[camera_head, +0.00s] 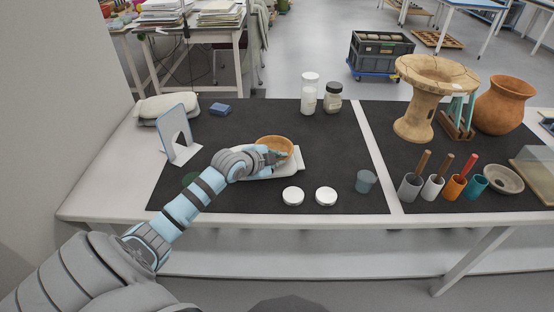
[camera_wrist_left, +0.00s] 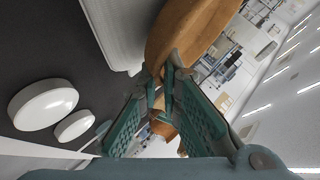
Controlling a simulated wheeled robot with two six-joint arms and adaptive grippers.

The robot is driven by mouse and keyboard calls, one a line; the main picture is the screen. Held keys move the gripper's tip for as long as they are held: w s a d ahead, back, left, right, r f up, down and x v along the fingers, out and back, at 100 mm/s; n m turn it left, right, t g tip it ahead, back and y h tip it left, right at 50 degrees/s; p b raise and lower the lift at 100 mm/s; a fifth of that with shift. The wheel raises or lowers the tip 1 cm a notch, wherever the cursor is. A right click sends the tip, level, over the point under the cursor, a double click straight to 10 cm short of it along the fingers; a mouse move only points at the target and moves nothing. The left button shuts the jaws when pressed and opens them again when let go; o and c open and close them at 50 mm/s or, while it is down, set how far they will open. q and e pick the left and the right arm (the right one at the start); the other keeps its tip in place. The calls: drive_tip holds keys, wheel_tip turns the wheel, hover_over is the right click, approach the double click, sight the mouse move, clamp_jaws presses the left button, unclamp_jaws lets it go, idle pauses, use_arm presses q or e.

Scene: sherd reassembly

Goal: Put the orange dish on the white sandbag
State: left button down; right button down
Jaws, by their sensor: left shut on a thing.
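The orange dish (camera_head: 274,142) is a shallow bowl, roughly upright in the head view. My left gripper (camera_head: 277,156) is shut on its near rim. In the left wrist view the fingers (camera_wrist_left: 168,82) pinch the edge of the dish (camera_wrist_left: 188,30). The white sandbag (camera_head: 293,167) lies flat on the dark mat, directly below the dish, partly hidden by dish and gripper. It also shows in the left wrist view (camera_wrist_left: 118,30) beside the dish. I cannot tell whether the dish touches it. My right gripper is not in view.
Two white lidded jars (camera_head: 293,196) lie near the mat's front edge, with a grey cup (camera_head: 365,181) to their right. Two taller jars (camera_head: 309,92) stand behind. A white-and-blue stand (camera_head: 178,136) and a pale bag (camera_head: 160,107) are at left. The mat's (camera_head: 250,118) back middle is clear.

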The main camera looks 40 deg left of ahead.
use_arm(q)
drive_tip(key=c, duration=1.8)
unclamp_jaws()
drive_tip(key=shift+s+r, duration=0.2)
drive_tip(key=p+v, duration=0.5)
drive_tip(key=v, duration=0.6)
drive_tip(key=shift+s+r+p, duration=0.15)
drive_tip(key=shift+s+p, duration=0.15)
drive_tip(key=shift+p, duration=0.1)
